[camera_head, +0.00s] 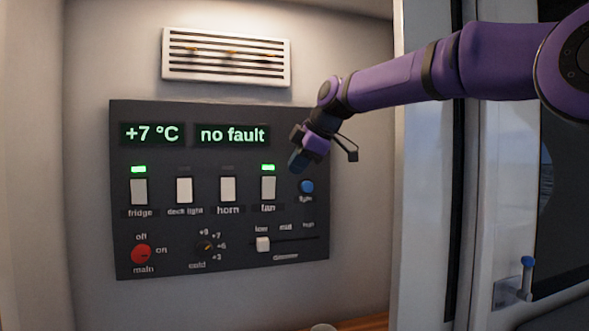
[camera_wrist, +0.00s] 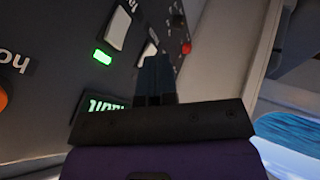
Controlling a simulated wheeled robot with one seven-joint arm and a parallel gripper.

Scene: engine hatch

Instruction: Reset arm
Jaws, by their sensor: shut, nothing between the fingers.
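My gripper (camera_head: 298,162) is at the end of my purple arm, in front of the upper right part of the dark control panel (camera_head: 180,262). In the head view its fingertips appear just above the blue knob (camera_head: 307,186) and right of the fan switch (camera_head: 268,189). I cannot tell whether they touch the panel. In the wrist view the dark fingers (camera_wrist: 155,75) are together with nothing between them. The arm reaches in from the right, extended towards the panel.
Green lamps are lit above the fridge switch (camera_head: 139,191) and the fan switch. The displays (camera_head: 232,135) read "+7 °C" and "no fault". A red main knob (camera_head: 141,254) and a slider (camera_head: 263,244) sit lower.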

